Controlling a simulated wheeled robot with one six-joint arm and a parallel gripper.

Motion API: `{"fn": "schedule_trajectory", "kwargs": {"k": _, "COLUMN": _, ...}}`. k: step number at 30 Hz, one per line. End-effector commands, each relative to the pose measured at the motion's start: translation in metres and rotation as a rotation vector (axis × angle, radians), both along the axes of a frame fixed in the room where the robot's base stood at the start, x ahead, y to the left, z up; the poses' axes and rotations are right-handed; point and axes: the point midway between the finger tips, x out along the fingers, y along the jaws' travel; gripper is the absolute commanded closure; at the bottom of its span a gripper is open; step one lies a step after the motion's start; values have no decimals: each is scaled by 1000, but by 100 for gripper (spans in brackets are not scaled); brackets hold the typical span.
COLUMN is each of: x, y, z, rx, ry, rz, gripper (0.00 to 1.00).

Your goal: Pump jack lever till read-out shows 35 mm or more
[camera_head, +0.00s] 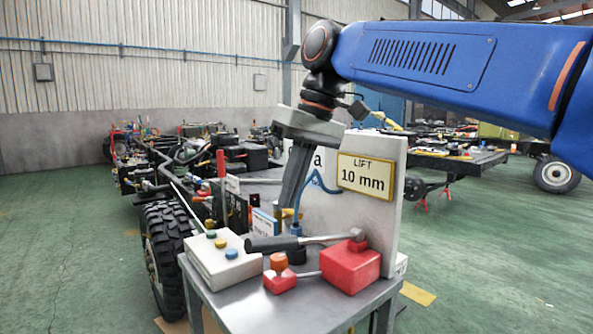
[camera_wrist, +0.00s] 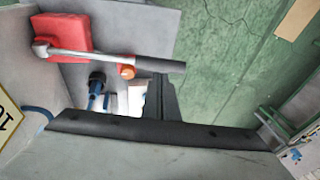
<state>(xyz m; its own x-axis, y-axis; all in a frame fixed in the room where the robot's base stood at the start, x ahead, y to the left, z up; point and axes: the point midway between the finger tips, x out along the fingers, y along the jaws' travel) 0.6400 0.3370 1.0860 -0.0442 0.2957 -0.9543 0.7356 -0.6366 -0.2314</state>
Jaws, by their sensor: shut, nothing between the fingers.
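The jack lever lies nearly level, with a black handle (camera_head: 272,243) and a metal rod running to the red pump block (camera_head: 350,268). In the wrist view the handle (camera_wrist: 158,64) and red block (camera_wrist: 62,36) show at the upper left. The read-out plate (camera_head: 366,178) reads "LIFT 10 mm". My gripper (camera_head: 287,206) points down above the bench, partly in front of the upright grey panel, and is shut and empty. In the wrist view its dark fingers (camera_wrist: 161,80) end close to the handle; I cannot tell whether they touch it.
An orange knob (camera_head: 278,262) on a small red block stands in front of the lever. A pale button box (camera_head: 222,258) stands at the left of the metal bench (camera_head: 275,310). The upright grey panel (camera_head: 330,215) stands behind. A wheeled chassis with a large tyre (camera_head: 165,255) is at left.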

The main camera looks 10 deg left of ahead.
Motion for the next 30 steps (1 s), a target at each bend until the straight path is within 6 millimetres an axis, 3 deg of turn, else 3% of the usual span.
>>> {"fn": "schedule_trajectory", "kwargs": {"k": 6, "x": -3, "y": 11, "z": -35, "rx": -1, "ry": 1, "rz": 1, "gripper": 100}}
{"fn": "schedule_trajectory", "kwargs": {"k": 12, "x": -3, "y": 17, "z": -54, "rx": 0, "ry": 0, "rz": 0, "gripper": 100}}
{"fn": "schedule_trajectory", "kwargs": {"k": 30, "x": -5, "y": 20, "z": -65, "rx": -10, "ry": -9, "rz": 2, "gripper": 100}}
